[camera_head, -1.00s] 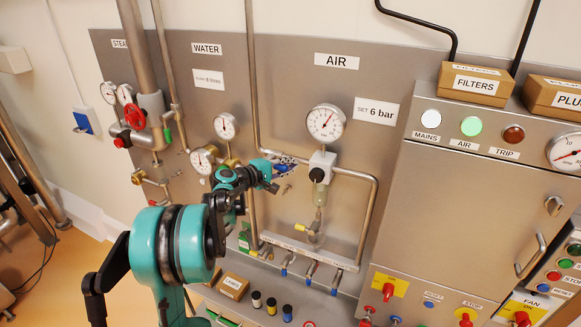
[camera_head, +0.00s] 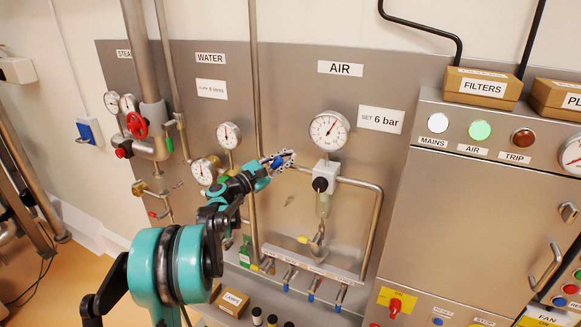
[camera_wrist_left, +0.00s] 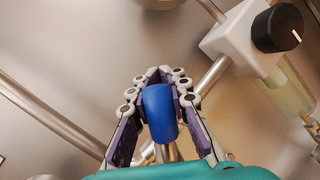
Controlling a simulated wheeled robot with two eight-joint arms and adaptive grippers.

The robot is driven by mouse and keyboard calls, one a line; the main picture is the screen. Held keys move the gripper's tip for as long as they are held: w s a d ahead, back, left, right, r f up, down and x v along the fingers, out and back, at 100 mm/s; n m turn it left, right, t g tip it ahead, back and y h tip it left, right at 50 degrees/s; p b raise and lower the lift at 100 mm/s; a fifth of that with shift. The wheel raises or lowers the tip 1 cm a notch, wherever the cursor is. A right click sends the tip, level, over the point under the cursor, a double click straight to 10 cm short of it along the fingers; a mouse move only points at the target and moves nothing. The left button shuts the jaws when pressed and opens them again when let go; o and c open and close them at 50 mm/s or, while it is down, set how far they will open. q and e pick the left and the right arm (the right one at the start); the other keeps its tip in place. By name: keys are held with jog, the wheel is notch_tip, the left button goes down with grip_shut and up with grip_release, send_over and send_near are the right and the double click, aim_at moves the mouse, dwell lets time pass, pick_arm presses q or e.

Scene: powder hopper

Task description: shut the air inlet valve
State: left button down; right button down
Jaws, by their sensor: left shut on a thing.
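The air inlet valve's blue lever handle (camera_wrist_left: 158,113) stands between the fingers of my left gripper (camera_wrist_left: 161,78) in the left wrist view. The fingers are closed around it, with their tips touching or nearly touching beyond the handle. A short metal stem (camera_wrist_left: 168,153) shows below the blue grip. In the head view my left gripper (camera_head: 281,160) is at the pipe left of the air regulator, and a bit of the blue handle (camera_head: 277,164) shows between its fingers. The valve body is mostly hidden behind the gripper. My right gripper is not in view.
The regulator with its black knob (camera_head: 320,184) and the air gauge (camera_head: 329,131) stand close right of the gripper. A vertical pipe (camera_head: 254,90) runs just left of it. Below is a manifold (camera_head: 310,265) with several blue-handled outlets. A control cabinet (camera_head: 480,210) stands right.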

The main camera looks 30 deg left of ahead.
pick_arm(q)
jog(key=shift+s+a+r+n+t+y+b, duration=0.1)
jog(key=shift+a+r+n+t+y+b, duration=0.45)
jog(key=shift+n, duration=1.1)
jog(key=shift+s+a+r+n+t+y+b, duration=0.1)
jog(key=shift+a+r+n+t+y+b, duration=0.15)
jog(key=shift+a+n+t+y, duration=1)
jog(key=shift+a+r+n+g+b, duration=0.1)
jog(key=shift+a+r+n+b, duration=0.3)
jog(key=shift+n, duration=1.7)
jog(key=shift+a+f, duration=0.1)
jog(key=c, duration=1.4)
grip_release()
jog(key=shift+s, duration=0.1)
jog(key=v, duration=1.2)
jog(key=shift+f, duration=0.1)
